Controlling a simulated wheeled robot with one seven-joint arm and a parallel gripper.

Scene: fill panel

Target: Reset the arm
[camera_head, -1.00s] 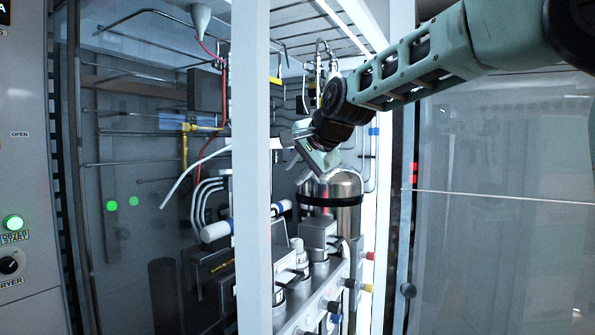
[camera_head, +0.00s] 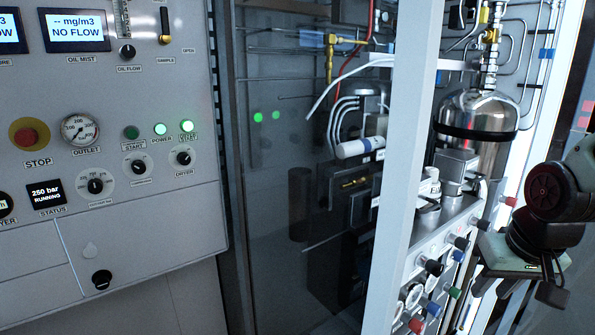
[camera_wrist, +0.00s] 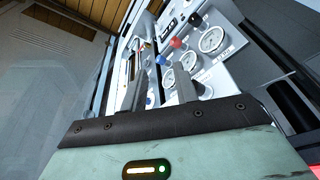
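My gripper (camera_head: 492,290) is at the lower right of the head view, low in front of the fill panel (camera_head: 447,225). Its pale green hand hangs from the dark wrist joint, and part of the arm is cut off by the right edge. In the wrist view, the two dark fingers (camera_wrist: 155,82) stand apart with nothing held between them. Beyond them are the panel's round gauges and its red and blue knobs (camera_wrist: 176,43). Whether the fingers touch the panel cannot be told.
A steel cylinder (camera_head: 477,125) stands behind the panel. A white upright post (camera_head: 402,190) runs in front of the cabinet. At left is a grey control cabinet (camera_head: 150,225) with a stop button (camera_head: 28,136), gauge and lit green lamps. Thin pipes cross the upper cabinet.

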